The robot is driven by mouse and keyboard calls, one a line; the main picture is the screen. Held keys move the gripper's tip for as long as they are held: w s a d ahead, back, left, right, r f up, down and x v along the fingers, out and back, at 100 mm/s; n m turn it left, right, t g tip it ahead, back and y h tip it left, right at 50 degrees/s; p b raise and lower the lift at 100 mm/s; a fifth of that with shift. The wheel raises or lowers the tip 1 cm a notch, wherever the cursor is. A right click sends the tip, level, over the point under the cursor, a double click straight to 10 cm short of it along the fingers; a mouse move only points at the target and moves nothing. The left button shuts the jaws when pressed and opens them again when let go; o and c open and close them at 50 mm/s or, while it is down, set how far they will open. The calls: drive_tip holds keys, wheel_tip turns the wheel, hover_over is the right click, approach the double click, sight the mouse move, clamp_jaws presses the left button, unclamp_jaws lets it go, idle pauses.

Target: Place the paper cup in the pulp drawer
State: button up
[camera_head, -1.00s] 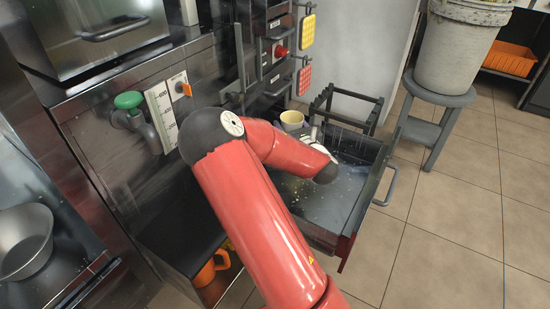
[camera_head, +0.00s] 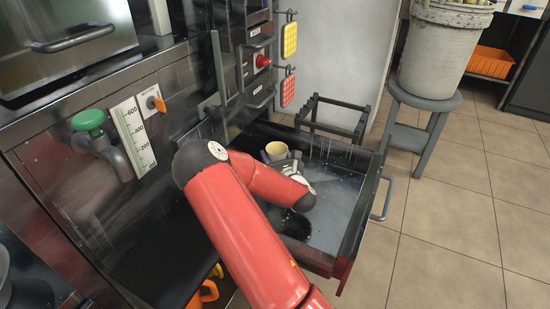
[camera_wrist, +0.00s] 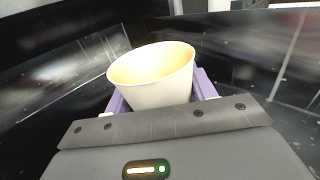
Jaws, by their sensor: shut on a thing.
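The paper cup (camera_wrist: 160,92) is pale cream and empty-looking, held between my gripper's (camera_wrist: 160,100) purple fingers in the wrist view. It tilts slightly there. In the head view the cup (camera_head: 277,150) shows just beyond my wrist, over the back part of the open pulp drawer (camera_head: 340,205). My gripper is mostly hidden behind my wrist in the head view. The drawer is a dark metal tray with a wet, speckled grey floor, pulled out from the machine. I cannot tell whether the cup's base touches the drawer floor.
A dark metal rack (camera_head: 338,115) stands behind the drawer. A grey stool (camera_head: 422,105) bears a large bucket (camera_head: 445,50) at the back right. A green-knobbed tap (camera_head: 90,122) and a gauge (camera_head: 133,135) are on the machine's front at left. Tiled floor right of the drawer is clear.

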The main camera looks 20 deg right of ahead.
drive_tip(key=shift+f, duration=0.25)
drive_tip(key=o, duration=1)
drive_tip(key=shift+c, duration=0.2)
drive_tip(key=shift+s+r, duration=0.1)
drive_tip(key=shift+r, duration=0.05)
drive_tip(key=s, duration=0.7)
drive_tip(key=shift+s+a+p, duration=0.15)
drive_tip(key=shift+a+p, duration=0.1)
drive_tip(key=shift+p, duration=0.05)
